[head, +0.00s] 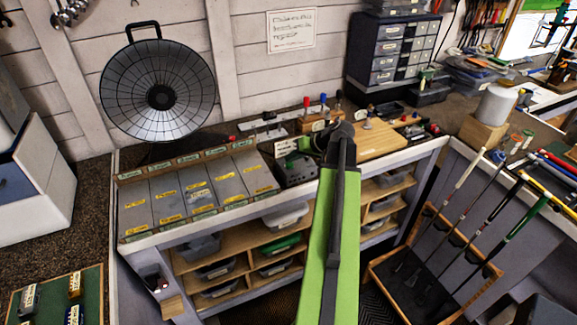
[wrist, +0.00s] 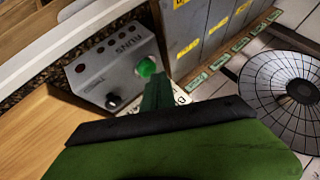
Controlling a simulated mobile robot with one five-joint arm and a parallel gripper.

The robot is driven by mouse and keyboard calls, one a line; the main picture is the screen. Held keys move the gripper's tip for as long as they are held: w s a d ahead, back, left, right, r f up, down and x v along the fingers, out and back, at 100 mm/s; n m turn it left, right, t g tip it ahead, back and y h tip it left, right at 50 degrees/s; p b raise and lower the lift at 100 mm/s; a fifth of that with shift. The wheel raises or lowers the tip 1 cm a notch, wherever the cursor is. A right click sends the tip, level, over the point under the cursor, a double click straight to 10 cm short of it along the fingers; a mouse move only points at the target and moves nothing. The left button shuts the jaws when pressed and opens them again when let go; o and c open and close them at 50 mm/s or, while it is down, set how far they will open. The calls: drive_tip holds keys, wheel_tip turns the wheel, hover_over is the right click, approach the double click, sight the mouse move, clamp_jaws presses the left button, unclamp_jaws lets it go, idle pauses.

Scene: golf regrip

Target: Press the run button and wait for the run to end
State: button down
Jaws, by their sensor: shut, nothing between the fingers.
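The grey control box (wrist: 115,68) fills the left of the wrist view, with upside-down lettering on its face. Its green button (wrist: 146,66) sits close to my gripper's fingertips. A black knob (wrist: 114,101) and a small red spot (wrist: 80,68) are also on the box. My gripper (wrist: 158,84) is shut and empty, its green fingers pointing at the button. I cannot tell whether they touch. In the head view the box (head: 296,169) stands on the bench, left of my green arm; the fingertips are not clear there.
A sloped tray (head: 134,207) with labelled compartments stands left of the box. A round dark mesh dish (head: 190,98) leans on the wall behind. A wooden board (head: 378,140) lies to the right. A rack of golf clubs (head: 385,277) stands at the lower right.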

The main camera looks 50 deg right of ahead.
sight(292, 164)
drive_tip(key=shift+f+b, duration=0.5)
idle(0.6)
drive_tip(key=shift+r, duration=0.1)
drive_tip(key=shift+r+p, duration=0.85)
drive_tip(key=shift+p, duration=0.1)
wheel_tip(292, 164, up, 5)
drive_tip(key=p, duration=0.5)
drive_tip(key=shift+r, duration=0.1)
idle(0.3)
